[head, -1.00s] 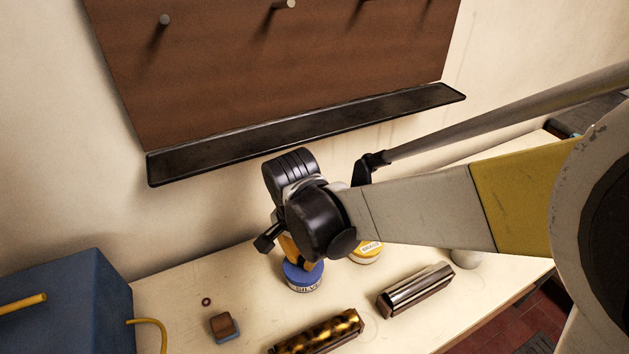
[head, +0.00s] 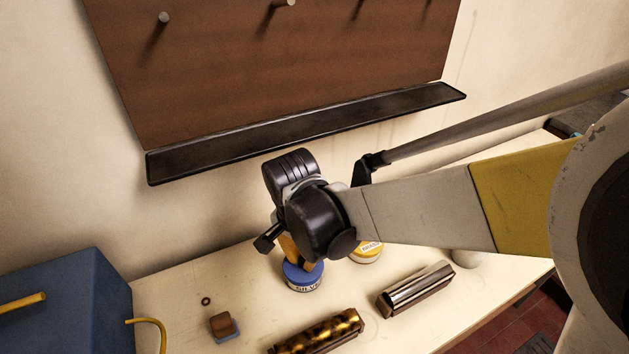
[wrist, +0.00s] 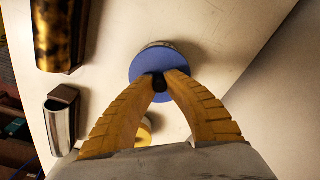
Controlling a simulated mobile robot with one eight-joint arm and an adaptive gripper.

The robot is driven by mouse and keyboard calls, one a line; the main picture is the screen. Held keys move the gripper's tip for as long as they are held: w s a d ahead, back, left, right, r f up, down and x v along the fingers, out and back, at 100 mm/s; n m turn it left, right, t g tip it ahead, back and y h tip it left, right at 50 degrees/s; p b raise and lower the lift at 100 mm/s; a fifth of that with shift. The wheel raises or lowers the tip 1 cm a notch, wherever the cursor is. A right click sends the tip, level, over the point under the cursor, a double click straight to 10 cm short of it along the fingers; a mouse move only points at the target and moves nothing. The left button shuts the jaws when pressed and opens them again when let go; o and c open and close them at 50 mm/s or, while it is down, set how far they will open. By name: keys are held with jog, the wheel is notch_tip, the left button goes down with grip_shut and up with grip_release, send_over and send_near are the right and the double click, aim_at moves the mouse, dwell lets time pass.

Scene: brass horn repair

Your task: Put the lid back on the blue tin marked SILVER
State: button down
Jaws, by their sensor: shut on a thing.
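The blue tin marked SILVER (head: 304,286) stands on the bench below my gripper, its label facing the front. The blue lid (head: 292,272) is on top of the tin or just over it; I cannot tell whether it is fully seated. My gripper (wrist: 161,78) is shut on the dark knob in the middle of the blue lid, which also shows in the wrist view (wrist: 146,66). In the wrist view a bit of the tin's pale side (wrist: 156,45) shows past the lid's far edge. In the head view my wrist hides part of the fingers.
A yellow-labelled tin (head: 367,250) stands close behind and to the right. A shiny metal tube piece (head: 416,289) and a mottled brass one (head: 318,332) lie in front. A small brown and blue block (head: 222,327) and a ring (head: 206,301) lie left, near a blue box (head: 65,305).

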dwell(0.4)
jog(key=c, duration=0.9)
grip_release()
jog(key=shift+r+p, duration=2.7)
jog(key=shift+r, duration=0.8)
grip_shut()
